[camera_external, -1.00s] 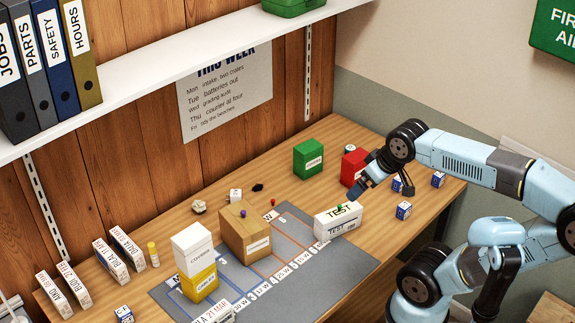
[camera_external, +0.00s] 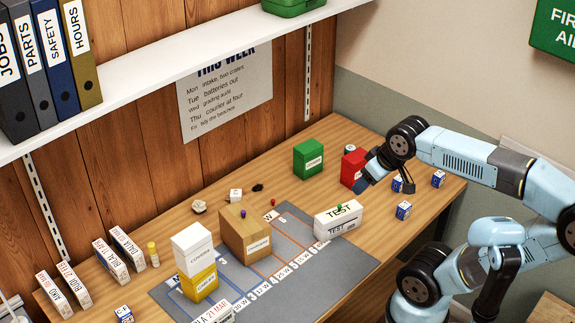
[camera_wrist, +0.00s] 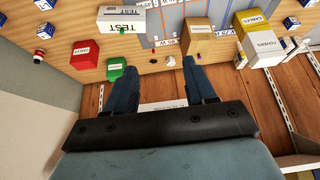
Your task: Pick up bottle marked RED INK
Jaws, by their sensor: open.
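A small bottle (camera_wrist: 39,54) with red and white parts stands at the left of the wrist view, beyond the red box. In the external view only a whitish round top, probably the same bottle (camera_external: 349,148), shows behind the red box. Its writing is too small to read. My gripper (camera_wrist: 162,84) is open, with nothing between its two blue fingers. In the external view my gripper (camera_external: 366,178) hangs above the table just right of the red box, apart from the bottle.
The red box (camera_external: 350,168) and green box (camera_external: 308,160) stand near the bottle. A white TEST box (camera_external: 338,221) stands on the grey mat (camera_external: 345,262). Several blue-and-white cubes (camera_external: 404,210) lie right of my gripper. A shelf (camera_external: 180,75) overhangs the back. Bare table lies left of the green box.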

